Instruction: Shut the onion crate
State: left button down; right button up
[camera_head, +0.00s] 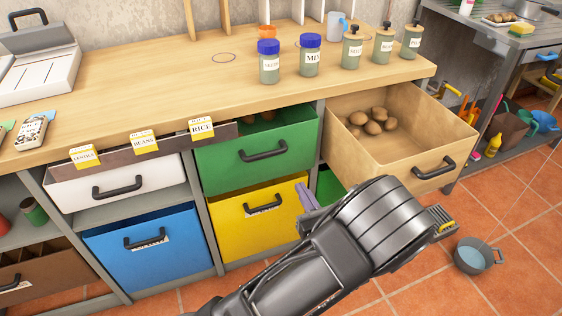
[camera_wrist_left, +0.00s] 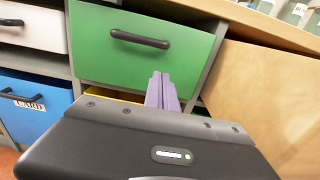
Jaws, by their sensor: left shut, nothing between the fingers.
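A wooden crate (camera_head: 395,150) is pulled far out of the counter at right, with several brown onions (camera_head: 372,122) in its back left corner. Its black handle (camera_head: 434,168) is on its front panel. My left gripper (camera_head: 308,197) is left of the crate's front, below its left side, with its purple fingers shut and empty. In the left wrist view, the shut fingers (camera_wrist_left: 161,92) stand in front of the green crate (camera_wrist_left: 145,48), and the side of the wooden crate (camera_wrist_left: 265,95) fills the right. My right gripper is not in view.
A green crate (camera_head: 260,150) is partly out, with yellow (camera_head: 258,222) and blue (camera_head: 150,255) crates below. A grey pot (camera_head: 477,257) is on the floor at right.

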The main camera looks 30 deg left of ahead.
pick_arm(q)
jog(key=b+x, duration=0.1)
jog(key=x, duration=1.3)
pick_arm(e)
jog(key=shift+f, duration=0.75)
pick_arm(q)
jog(key=x, duration=0.4)
jog(key=shift+b, duration=0.35)
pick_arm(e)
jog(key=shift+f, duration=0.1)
pick_arm(q)
jog(key=shift+d+f, duration=0.1)
